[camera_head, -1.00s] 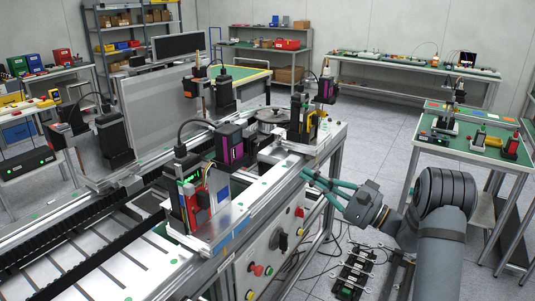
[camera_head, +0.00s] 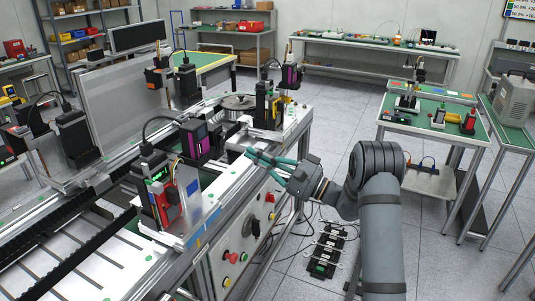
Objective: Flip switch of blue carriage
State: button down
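A carriage with a black and red body and a green-lit display (camera_head: 158,190) stands on the near part of the profile frame (camera_head: 205,225). A small blue square (camera_head: 193,187) shows on the clear plate beside it. I cannot tell for sure that this is the blue carriage, and its switch is too small to make out. Another carriage with a purple-faced block (camera_head: 196,140) stands behind it. My gripper (camera_head: 254,155) has teal fingers that look apart and empty. It is at the frame's right edge, right of these carriages, apart from the red one.
The frame's front panel carries a red button (camera_head: 233,258) and a black knob (camera_head: 253,228). A round metal disc (camera_head: 238,102) and another carriage (camera_head: 265,105) stand farther back. A green-topped table (camera_head: 425,118) is at right. Floor between is open, with a black unit (camera_head: 328,250) and cables.

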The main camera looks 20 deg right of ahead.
aim_at(224, 138)
jog(key=p+x, duration=0.3)
jog(key=x, duration=0.3)
jog(key=shift+r, duration=0.15)
jog(key=shift+w+a, duration=0.4)
jog(key=shift+d+r+p, duration=0.1)
jog(key=shift+p, duration=0.25)
